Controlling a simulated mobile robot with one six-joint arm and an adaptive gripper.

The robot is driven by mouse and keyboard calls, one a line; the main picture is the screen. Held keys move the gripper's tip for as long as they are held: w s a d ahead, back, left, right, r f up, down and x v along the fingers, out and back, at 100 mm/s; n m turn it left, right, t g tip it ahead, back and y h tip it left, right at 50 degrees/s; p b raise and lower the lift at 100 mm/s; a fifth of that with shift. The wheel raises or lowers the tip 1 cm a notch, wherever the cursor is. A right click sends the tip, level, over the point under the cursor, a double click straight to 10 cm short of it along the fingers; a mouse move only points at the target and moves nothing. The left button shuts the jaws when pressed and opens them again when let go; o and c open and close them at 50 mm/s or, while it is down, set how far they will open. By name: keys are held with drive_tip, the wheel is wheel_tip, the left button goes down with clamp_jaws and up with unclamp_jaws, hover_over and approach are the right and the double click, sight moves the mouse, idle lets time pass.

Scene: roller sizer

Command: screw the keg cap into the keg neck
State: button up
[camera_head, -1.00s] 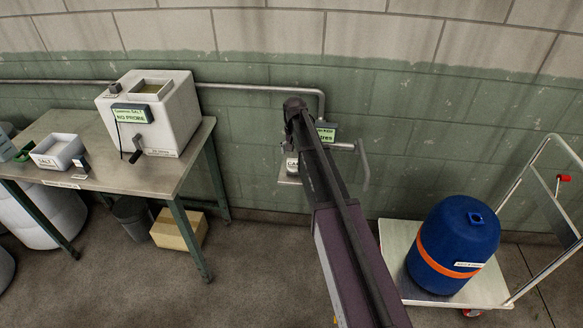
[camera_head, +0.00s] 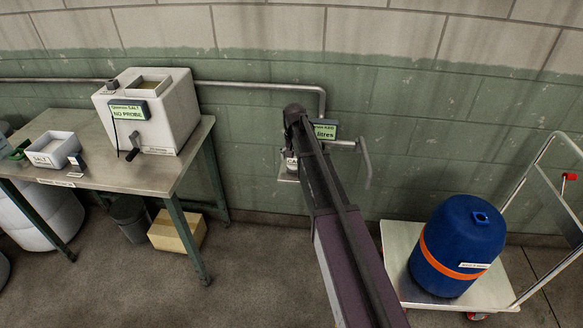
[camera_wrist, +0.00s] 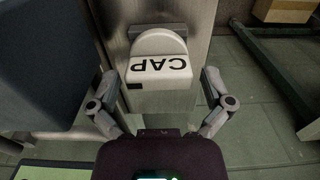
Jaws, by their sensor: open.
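The blue keg (camera_head: 455,248) with an orange band stands upright on a trolley at the right of the head view. Its square-looking neck (camera_head: 481,218) is on top, and no cap shows in it. A pale block marked CAP (camera_wrist: 160,84) fills the middle of the wrist view, with a rounded pale piece (camera_wrist: 159,42) behind it. I cannot tell whether that piece is the keg cap. My gripper (camera_wrist: 160,78) is open, one finger on each side of the block, with no clear grip. In the head view my arm partly hides the CAP block (camera_head: 291,164).
A steel table (camera_head: 130,176) at the left holds a white salt machine (camera_head: 155,110) and a white tray (camera_head: 53,149). A wall pipe and bent handle (camera_head: 364,160) are close to my arm. The trolley (camera_head: 398,240) has a tall handle.

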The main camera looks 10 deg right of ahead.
drive_tip(key=shift+f+b, duration=0.4)
drive_tip(key=shift+f, duration=0.25)
drive_tip(key=c, duration=0.9)
